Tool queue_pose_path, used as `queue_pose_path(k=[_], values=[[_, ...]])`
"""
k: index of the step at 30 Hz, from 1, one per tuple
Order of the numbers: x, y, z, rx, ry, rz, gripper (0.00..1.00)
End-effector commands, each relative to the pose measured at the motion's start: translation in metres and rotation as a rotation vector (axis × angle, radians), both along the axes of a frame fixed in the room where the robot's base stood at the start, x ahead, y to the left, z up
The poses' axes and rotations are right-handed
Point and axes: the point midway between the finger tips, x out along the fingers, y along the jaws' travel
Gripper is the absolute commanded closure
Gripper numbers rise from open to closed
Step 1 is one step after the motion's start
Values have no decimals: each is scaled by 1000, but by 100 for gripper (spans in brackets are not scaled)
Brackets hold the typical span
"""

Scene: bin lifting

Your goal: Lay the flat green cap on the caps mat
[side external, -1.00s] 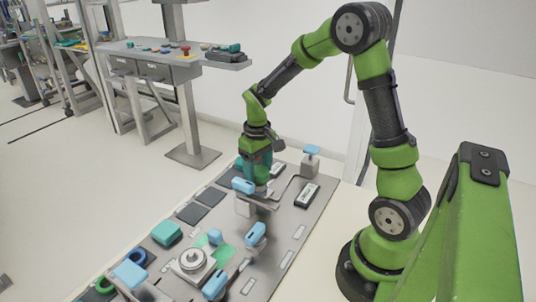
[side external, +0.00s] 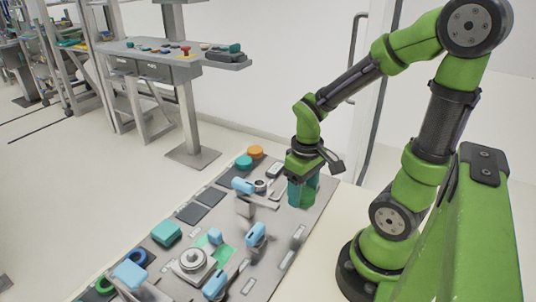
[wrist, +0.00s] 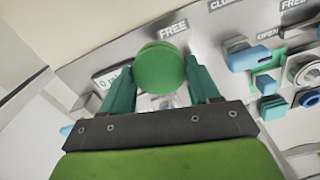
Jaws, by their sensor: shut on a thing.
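My gripper (side external: 303,192) hangs over the right part of the grey board, fingers down. In the wrist view its two teal fingers stand either side of a flat round green cap (wrist: 160,68) and are shut on it. The cap is not distinct in the side view, where the fingers cover it. Two dark square mats (side external: 191,213) (side external: 209,196) lie bare at the board's left edge, left of my gripper. I cannot tell which is the caps mat.
A teal round piece (side external: 243,161) and an orange one (side external: 255,152) sit at the board's far end. Blue-handled fixtures (side external: 243,186) (side external: 255,234) stand up along the middle. A teal block (side external: 166,233) and a round metal fixture (side external: 193,260) are nearer the front.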

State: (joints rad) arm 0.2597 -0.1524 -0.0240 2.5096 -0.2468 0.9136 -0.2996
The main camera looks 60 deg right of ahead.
Motion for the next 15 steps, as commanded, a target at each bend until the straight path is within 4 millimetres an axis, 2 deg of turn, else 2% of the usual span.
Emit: queue_pose_path(k=[15], values=[[-1,0,21,0,-1,1,74]])
